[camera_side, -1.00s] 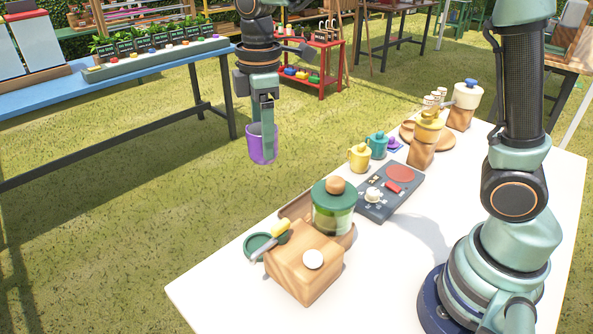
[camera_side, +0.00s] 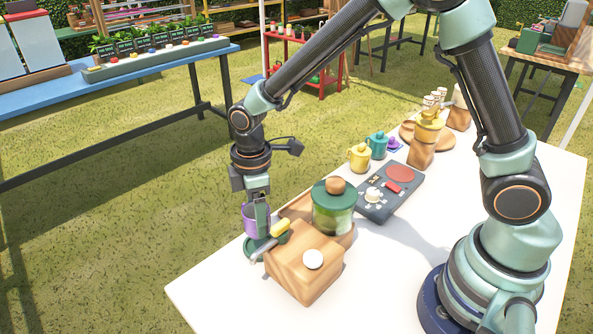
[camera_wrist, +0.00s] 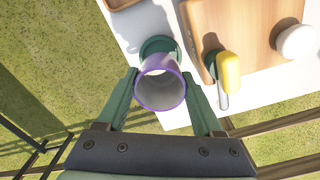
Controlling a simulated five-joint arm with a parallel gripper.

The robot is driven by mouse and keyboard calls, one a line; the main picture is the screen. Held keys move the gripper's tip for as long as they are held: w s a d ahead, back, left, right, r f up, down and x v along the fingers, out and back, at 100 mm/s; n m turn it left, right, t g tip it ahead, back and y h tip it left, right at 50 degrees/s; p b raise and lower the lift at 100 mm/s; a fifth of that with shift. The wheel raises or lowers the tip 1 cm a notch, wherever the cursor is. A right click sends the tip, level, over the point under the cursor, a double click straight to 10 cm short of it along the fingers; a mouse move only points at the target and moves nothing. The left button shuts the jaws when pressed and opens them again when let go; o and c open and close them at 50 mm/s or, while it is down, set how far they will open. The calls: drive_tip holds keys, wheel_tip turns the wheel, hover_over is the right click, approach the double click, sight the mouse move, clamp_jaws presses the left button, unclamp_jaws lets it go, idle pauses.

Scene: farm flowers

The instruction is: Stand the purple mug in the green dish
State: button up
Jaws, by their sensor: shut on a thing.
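The purple mug (camera_side: 252,219) is upright between the fingers of my gripper (camera_side: 262,212), which is shut on it. In the wrist view the round mug rim (camera_wrist: 160,92) faces the camera, with a green finger on each side. The green dish (camera_side: 250,246) lies at the table's front left edge, directly below the mug in the side view. In the wrist view part of the dish (camera_wrist: 158,45) shows past the mug's far side; the mug hides the rest. I cannot tell whether the mug's base touches the dish.
A wooden block (camera_side: 308,262) with a white knob (camera_side: 313,259) stands right beside the dish. A yellow-handled tool (camera_side: 280,228) leans there, close to my fingers. A green-lidded jar (camera_side: 333,208) stands behind. The dark panel (camera_side: 385,195) and small pots are farther back. Grass lies left of the table edge.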

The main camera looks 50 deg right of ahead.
drive_tip(key=shift+f, duration=2.2)
drive_tip(key=shift+f, duration=0.2)
drive_tip(key=o, duration=1.2)
wheel_tip(320, 180, up, 11)
drive_tip(key=shift+s+d+r+m+t, duration=0.9)
drive_tip(key=shift+s+d+r+m, duration=1)
drive_tip(key=shift+d, duration=0.6)
drive_tip(key=shift+s+d+r+m+t, duration=0.9)
drive_tip(key=shift+s+d+r+m, duration=0.65)
drive_tip(key=shift+d+r+m, duration=0.65)
drive_tip(key=shift+s+d+r+m+t, duration=0.9)
drive_tip(key=shift+s+d+r+m, duration=0.85)
drive_tip(key=shift+d+m, duration=0.8)
